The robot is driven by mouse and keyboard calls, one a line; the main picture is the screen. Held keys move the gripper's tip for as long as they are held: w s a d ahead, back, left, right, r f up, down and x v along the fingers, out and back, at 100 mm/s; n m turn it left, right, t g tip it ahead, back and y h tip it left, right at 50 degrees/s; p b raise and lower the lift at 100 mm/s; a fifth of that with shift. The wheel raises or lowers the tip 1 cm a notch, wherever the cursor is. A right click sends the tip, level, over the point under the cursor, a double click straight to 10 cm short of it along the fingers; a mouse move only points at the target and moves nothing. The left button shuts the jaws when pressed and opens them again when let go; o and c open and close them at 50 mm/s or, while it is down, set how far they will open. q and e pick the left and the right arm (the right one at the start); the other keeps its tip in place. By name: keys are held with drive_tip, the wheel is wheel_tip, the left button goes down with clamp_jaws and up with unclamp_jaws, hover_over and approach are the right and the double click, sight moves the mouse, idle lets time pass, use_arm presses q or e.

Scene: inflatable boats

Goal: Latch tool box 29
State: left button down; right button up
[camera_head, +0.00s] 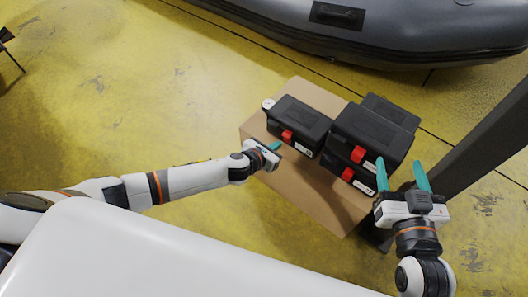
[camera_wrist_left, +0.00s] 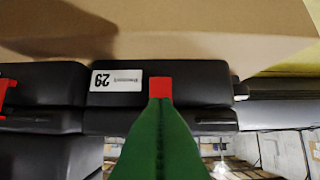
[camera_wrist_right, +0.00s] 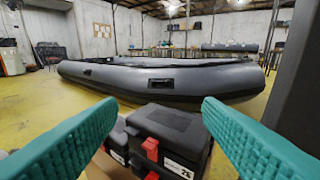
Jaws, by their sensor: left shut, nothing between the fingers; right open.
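Tool box 29 (camera_head: 303,118) is a black case with a red latch (camera_head: 287,136) on its front, standing at the left on a cardboard box. In the left wrist view, upside down, its white label reads 29 (camera_wrist_left: 117,80) beside the red latch (camera_wrist_left: 160,86). My left gripper (camera_head: 275,147) is shut and empty, in front of the latch. Its green fingers (camera_wrist_left: 160,105) cover the latch's lower edge in that view; I cannot tell whether they touch it or whether the latch is closed. My right gripper (camera_head: 401,165) is open and empty, right of the stacked boxes.
Stacked black tool boxes (camera_head: 368,132) with red latches stand right of box 29 on the cardboard box (camera_head: 320,203). A dark post (camera_head: 485,140) rises at the right. A grey inflatable boat (camera_head: 400,35) lies behind.

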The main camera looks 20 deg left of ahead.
use_arm(q)
drive_tip(key=f+p+v, duration=0.1)
drive_tip(key=p+v, duration=0.2)
drive_tip(key=v, duration=0.4)
drive_tip(key=shift+s+p, duration=0.3)
drive_tip(key=shift+s, duration=0.1)
use_arm(e)
drive_tip(key=s+d+f+g+h, duration=0.3)
drive_tip(key=s+d+f+g, duration=0.1)
drive_tip(key=s+f+g, duration=0.6)
drive_tip(key=shift+d+f+m, duration=0.2)
drive_tip(key=shift+f+m, duration=0.1)
drive_tip(key=shift+f, duration=0.05)
use_arm(q)
drive_tip(key=shift+a+r, duration=0.1)
drive_tip(key=shift+a, duration=0.05)
